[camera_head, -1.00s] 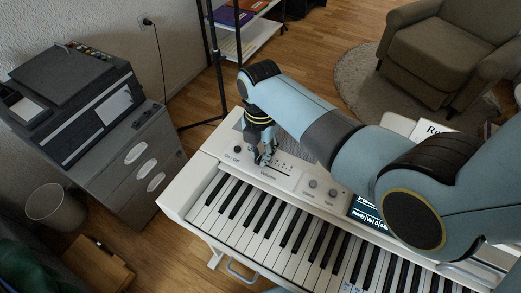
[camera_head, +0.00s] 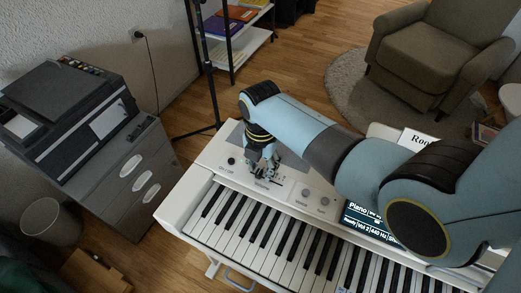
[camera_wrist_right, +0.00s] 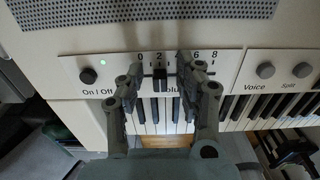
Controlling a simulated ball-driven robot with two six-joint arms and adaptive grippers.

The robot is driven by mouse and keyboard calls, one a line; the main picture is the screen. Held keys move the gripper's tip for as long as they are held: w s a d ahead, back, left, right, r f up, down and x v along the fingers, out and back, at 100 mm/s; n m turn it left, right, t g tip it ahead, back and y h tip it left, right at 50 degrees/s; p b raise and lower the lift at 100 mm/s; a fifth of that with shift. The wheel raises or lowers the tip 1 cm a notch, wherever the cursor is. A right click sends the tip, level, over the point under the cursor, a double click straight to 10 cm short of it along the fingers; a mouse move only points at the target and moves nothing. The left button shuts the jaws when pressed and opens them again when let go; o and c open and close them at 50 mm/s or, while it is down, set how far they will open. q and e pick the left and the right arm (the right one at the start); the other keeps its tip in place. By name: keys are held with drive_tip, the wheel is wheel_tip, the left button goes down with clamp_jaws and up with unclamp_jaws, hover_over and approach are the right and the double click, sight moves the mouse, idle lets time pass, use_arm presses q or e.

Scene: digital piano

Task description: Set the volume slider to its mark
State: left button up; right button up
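The volume slider's dark knob (camera_wrist_right: 160,76) stands near the 2 of a scale marked 0 to 8, on the white panel of the digital piano (camera_head: 203,185). My right gripper (camera_wrist_right: 161,66) is over the scale, with one finger on each side of the knob and visible gaps between, so it looks open. The right finger covers the middle of the scale around 4. In the head view my right gripper (camera_head: 262,172) is at the slider and hides most of it. I cannot make out a separate target mark. My left gripper is not in view.
The On/Off button (camera_wrist_right: 88,76) with a green light is left of the slider. The Voice knob (camera_wrist_right: 265,70) and Split knob (camera_wrist_right: 303,71) are to the right. The keys (camera_wrist_right: 232,112) run just below the panel.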

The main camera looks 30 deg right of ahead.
sight(261, 169)
wheel_tip(261, 169, up, 12)
idle(0.6)
drive_tip(key=shift+s+f, duration=0.1)
idle(0.4)
